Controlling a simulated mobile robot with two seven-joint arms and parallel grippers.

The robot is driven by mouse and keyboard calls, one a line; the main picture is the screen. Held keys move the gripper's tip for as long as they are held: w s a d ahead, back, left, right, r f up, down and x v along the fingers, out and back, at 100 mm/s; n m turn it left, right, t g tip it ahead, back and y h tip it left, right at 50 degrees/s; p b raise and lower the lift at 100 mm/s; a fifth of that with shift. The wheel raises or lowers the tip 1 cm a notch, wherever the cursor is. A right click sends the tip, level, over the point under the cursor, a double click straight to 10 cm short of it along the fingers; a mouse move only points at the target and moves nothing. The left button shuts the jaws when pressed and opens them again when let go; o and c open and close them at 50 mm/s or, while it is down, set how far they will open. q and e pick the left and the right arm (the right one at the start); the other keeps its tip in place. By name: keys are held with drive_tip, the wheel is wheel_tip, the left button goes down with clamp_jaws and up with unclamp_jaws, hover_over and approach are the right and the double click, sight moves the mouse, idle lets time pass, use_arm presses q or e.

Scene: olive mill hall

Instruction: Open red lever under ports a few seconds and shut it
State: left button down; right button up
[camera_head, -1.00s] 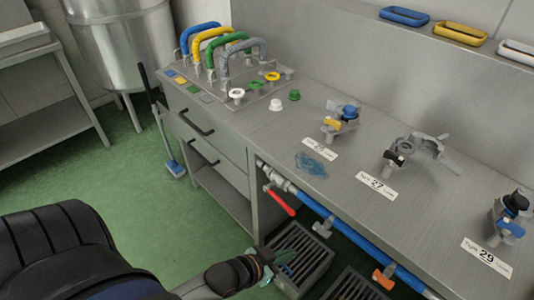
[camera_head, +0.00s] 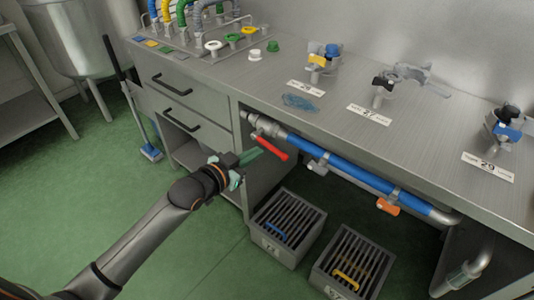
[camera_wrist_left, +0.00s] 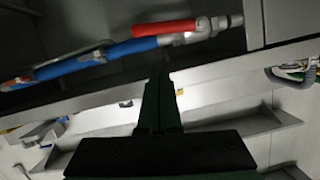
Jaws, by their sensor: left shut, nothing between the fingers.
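The red lever (camera_head: 271,147) sits on a metal valve at the left end of the blue pipe (camera_head: 340,170), under the front edge of the steel counter. It slants down to the right in the head view. In the left wrist view the red lever (camera_wrist_left: 165,28) lies along the pipe, beyond the fingertips. My left gripper (camera_head: 250,156) is shut and empty, just left of the lever; its green fingers (camera_wrist_left: 160,100) are together in the wrist view. I see a small gap between fingers and lever there. The ports (camera_head: 322,60) stand on the counter above. My right gripper is not in view.
An orange handle (camera_head: 388,206) sits further right on the pipe. Two grated crates (camera_head: 289,228) stand on the floor below. Drawers with black handles (camera_head: 172,86) are left of the valve. The green floor (camera_head: 200,255) around my left arm is clear.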

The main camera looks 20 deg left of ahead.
sight(269, 146)
use_arm(q)
drive_tip(key=w+d+f+b, duration=0.1)
drive_tip(key=w+f+b, duration=0.1)
drive_tip(key=w+f, duration=0.3)
drive_tip(key=shift+w+d, duration=0.35)
drive_tip(key=shift+w, duration=0.7)
drive_tip(key=shift+f+m, duration=0.3)
